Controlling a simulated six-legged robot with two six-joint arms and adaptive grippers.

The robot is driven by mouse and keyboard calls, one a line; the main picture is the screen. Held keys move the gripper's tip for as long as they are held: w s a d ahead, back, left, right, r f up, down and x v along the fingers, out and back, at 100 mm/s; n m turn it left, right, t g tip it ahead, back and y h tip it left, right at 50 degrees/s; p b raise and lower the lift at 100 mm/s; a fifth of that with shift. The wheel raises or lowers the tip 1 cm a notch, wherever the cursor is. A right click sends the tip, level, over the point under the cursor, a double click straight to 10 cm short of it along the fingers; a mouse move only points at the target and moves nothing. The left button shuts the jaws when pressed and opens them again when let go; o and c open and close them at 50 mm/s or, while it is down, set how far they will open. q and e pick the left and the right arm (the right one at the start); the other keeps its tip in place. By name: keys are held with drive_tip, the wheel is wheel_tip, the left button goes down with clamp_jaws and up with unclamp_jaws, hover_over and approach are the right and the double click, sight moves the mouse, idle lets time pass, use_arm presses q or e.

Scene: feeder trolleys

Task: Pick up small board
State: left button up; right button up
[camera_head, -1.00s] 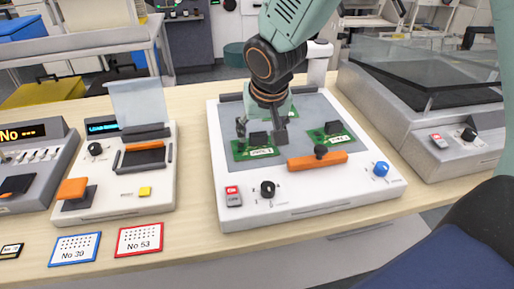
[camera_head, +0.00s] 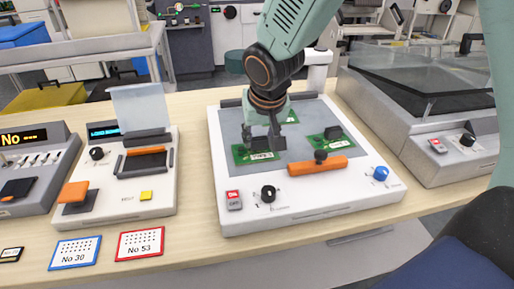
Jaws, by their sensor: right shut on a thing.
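Three small green boards, each partly or fully visible, lie on the grey plate of the white machine (camera_head: 228,212). The left board (camera_head: 241,155) has a black block and a white label. The right board (camera_head: 316,142) also has a black block, and the back board (camera_head: 292,117) is partly hidden by my arm. My right gripper (camera_head: 262,142) points down over the left board and is shut on its black block, with a finger on either side. The board still appears to lie on the plate. My left gripper is not in view.
An orange handle bar (camera_head: 318,167) crosses the front of the plate, close to the boards. A blue knob (camera_head: 381,173) stands front right. A clear-lidded machine (camera_head: 445,150) is to the right. Cards (camera_head: 140,242) lie at the front left.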

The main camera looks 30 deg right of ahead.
sight(260, 151)
drive_tip(key=shift+s+a, duration=0.1)
drive_tip(key=shift+c, duration=0.2)
wheel_tip(260, 151, up, 9)
drive_tip(key=p, duration=0.4)
drive_tip(key=w+a+r+n+y, duration=0.1)
drive_tip(key=w+a+n, duration=0.1)
drive_tip(key=a, duration=0.4)
drive_tip(key=shift+a+r+n, duration=0.15)
drive_tip(key=shift+r+n, duration=0.25)
drive_tip(key=shift+n, duration=0.1)
